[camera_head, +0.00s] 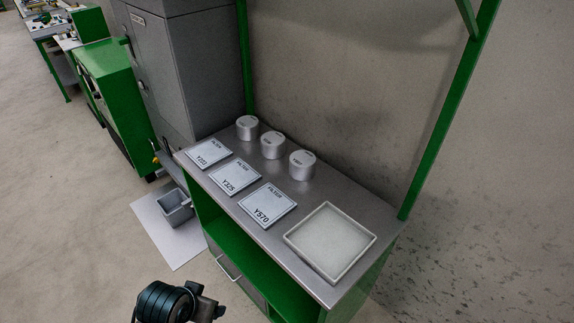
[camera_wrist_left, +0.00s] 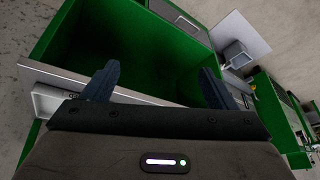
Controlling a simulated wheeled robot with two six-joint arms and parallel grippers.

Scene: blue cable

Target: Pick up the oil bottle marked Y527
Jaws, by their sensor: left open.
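No bottle marked Y527 can be made out in either view. Three small grey round canisters stand in a row at the back of the metal worktop: left (camera_head: 247,128), middle (camera_head: 273,145) and right (camera_head: 302,165). Their lid labels are too small to read. My left gripper (camera_wrist_left: 158,88) is open and empty in the left wrist view, its two dark fingers apart in front of the green cabinet. In the head view, part of my left arm shows at the bottom, in front of and below the worktop. My right gripper is not in view.
The worktop (camera_head: 265,232) carries several items: three filter cards, left (camera_head: 209,153), middle (camera_head: 235,175) and right (camera_head: 266,204), and a shallow pale square tray (camera_head: 330,242). A green frame post (camera_head: 440,125) rises at right. A grey bin (camera_head: 175,208) sits on a floor plate at left.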

